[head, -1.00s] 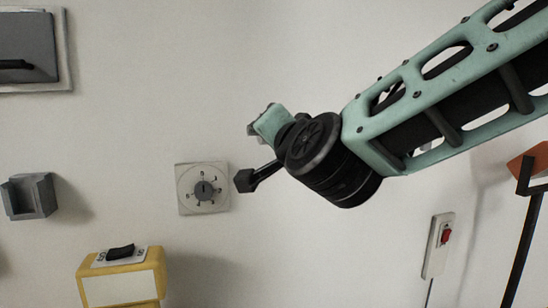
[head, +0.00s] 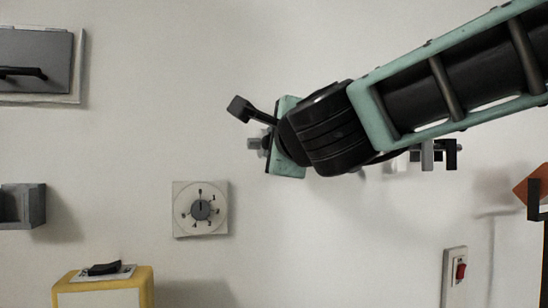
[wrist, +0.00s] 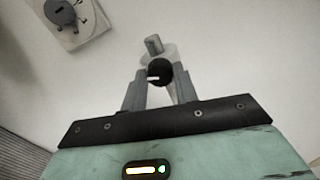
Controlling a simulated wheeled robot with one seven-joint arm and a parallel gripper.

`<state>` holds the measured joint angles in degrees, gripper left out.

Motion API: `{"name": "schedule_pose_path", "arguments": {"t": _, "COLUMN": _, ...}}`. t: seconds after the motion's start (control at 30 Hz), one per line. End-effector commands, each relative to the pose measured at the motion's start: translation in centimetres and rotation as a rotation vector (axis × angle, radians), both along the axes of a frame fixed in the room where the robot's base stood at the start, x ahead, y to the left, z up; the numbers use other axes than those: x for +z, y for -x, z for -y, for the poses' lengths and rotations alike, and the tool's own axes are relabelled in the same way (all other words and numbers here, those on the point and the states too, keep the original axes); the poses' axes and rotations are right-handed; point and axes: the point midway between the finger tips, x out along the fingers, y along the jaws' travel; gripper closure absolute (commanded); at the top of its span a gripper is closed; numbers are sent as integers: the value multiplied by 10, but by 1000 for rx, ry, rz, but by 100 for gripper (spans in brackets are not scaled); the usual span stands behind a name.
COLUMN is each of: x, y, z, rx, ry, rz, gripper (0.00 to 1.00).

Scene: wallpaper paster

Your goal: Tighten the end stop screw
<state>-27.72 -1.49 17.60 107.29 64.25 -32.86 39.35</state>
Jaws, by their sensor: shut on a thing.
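My gripper (wrist: 159,80) shows in the wrist view with its two grey fingers shut on a round black screw knob (wrist: 159,71) with a white mark. A short grey cylinder (wrist: 153,45) and a pale round piece sit just beyond the knob, close to the white wall. In the head view, my gripper (head: 258,143) is above and right of the wall dial, mostly hidden by my wrist. The knob cannot be made out there.
A numbered dial plate (head: 201,209) is on the wall below left; it also shows in the wrist view (wrist: 65,14). A yellow box (head: 145,288) is at lower left and a red switch (head: 461,271) at lower right. Grey and black hardware (head: 440,154) shows behind my arm.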

Motion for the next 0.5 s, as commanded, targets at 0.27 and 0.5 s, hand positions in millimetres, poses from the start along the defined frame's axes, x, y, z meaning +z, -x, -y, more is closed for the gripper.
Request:
{"name": "schedule_pose_path", "arguments": {"t": 0.27, "x": -3, "y": 0, "z": 0, "rx": 1, "ry": -154, "rz": -47, "gripper": 93}}
{"name": "schedule_pose_path", "arguments": {"t": 0.5, "x": -2, "y": 0, "z": 0, "rx": 0, "ry": -215, "rz": -65, "gripper": 93}}
